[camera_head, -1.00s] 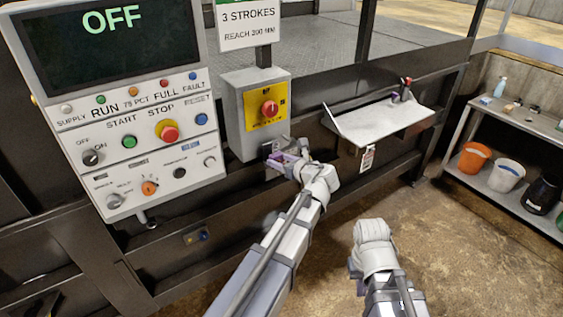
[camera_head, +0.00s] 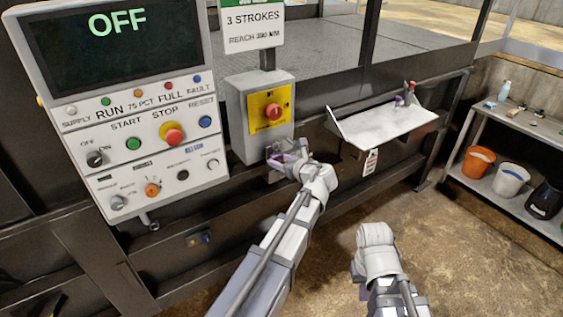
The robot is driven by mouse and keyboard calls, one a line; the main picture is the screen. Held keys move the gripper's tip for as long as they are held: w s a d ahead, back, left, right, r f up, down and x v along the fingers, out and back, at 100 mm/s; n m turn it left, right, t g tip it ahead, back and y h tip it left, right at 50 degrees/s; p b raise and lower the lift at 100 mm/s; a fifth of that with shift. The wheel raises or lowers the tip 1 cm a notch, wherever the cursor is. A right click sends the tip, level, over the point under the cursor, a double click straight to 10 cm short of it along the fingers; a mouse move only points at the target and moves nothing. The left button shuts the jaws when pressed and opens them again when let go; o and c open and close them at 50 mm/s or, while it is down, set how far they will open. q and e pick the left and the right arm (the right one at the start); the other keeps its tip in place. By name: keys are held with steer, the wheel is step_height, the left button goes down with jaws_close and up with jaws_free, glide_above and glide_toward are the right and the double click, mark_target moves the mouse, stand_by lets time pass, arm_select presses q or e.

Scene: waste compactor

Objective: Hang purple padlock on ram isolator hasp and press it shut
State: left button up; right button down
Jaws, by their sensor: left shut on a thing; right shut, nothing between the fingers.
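The grey ram isolator box (camera_head: 243,135) has a red knob on a yellow plate (camera_head: 270,110). My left gripper (camera_head: 284,163) is at the hasp area just under this box, shut on the purple padlock (camera_head: 291,157). Only a little purple shows between the fingers. The hasp is mostly hidden by the gripper, so I cannot tell whether the shackle is through it or whether it is closed. My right gripper (camera_head: 372,252) is low in the foreground, away from the box, shut and empty; its fingertips are hardly visible.
The control panel (camera_head: 138,170) stands left of the isolator, its screen reading OFF. A pale shelf (camera_head: 385,124) with small red and purple items juts out to the right. A side bench (camera_head: 510,120) holds buckets at far right. The floor between is clear.

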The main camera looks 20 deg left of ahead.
arm_select(q)
steer(key=shift+f, duration=0.2)
stand_by(0.4)
steer(key=o, duration=1.3)
steer(key=shift+c, duration=0.5)
steer(key=p+v, duration=0.2)
steer(key=v, duration=0.5)
